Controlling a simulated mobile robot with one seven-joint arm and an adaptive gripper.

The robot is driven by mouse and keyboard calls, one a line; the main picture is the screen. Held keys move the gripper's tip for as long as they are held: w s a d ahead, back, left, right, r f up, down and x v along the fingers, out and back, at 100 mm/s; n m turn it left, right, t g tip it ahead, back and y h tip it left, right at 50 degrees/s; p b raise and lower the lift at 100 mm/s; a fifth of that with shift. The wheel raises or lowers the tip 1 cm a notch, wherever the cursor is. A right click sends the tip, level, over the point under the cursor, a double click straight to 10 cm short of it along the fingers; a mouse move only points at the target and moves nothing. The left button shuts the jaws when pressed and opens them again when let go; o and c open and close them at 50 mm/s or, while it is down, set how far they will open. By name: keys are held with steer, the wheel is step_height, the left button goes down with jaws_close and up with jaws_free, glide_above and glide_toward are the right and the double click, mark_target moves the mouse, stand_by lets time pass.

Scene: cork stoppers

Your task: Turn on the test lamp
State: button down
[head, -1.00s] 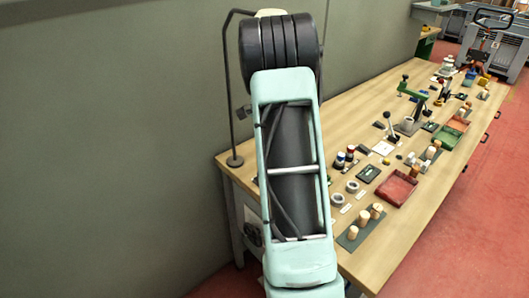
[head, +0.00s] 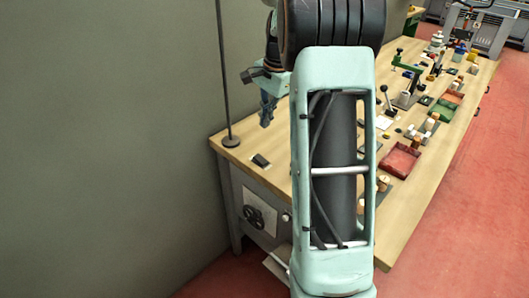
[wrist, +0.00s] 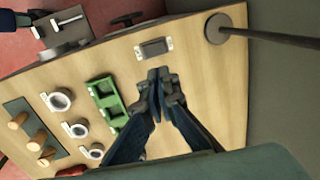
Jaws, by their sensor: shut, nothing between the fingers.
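The lamp's thin dark pole (head: 222,75) rises from a round base (head: 231,141) at the bench's near left corner. Its base also shows in the wrist view (wrist: 218,28); the lamp head is out of view. A small dark switch on a light plate (head: 260,160) lies on the bench right of the base, and shows in the wrist view (wrist: 153,48). My gripper (head: 266,121) is shut and empty, above the bench. In the wrist view its fingertips (wrist: 158,74) appear just below the switch. I cannot tell the height between them.
The wrist view shows a green holder (wrist: 107,103), white rings (wrist: 60,102) and corks on a dark mat (wrist: 14,108). A red tray (head: 401,161) stands farther right on the bench. The grey wall (head: 110,130) is close behind the lamp pole.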

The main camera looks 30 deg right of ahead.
mark_target(262, 159)
steer(key=shift+f, duration=0.1)
steer(key=f, duration=0.4)
steer(key=w+f, duration=0.1)
steer(key=f, duration=0.4)
steer(key=w+a+f, duration=0.1)
steer(key=f, duration=0.3)
steer(key=shift+w+f, duration=0.25)
steer(key=shift+f, duration=0.05)
steer(key=shift+p, duration=0.55)
steer(key=shift+w+a+f+g+p, duration=0.15)
steer(key=shift+g+p, duration=0.15)
steer(key=shift+p, duration=0.15)
steer(key=shift+w+f, duration=0.2)
steer(key=shift+f, duration=0.1)
steer(key=shift+s+d+r, duration=0.1)
steer(key=shift+s+d, duration=0.1)
steer(key=shift+s, duration=0.3)
steer(key=shift+s+d, duration=0.2)
steer(key=shift+s, duration=0.25)
steer(key=shift+r, duration=0.15)
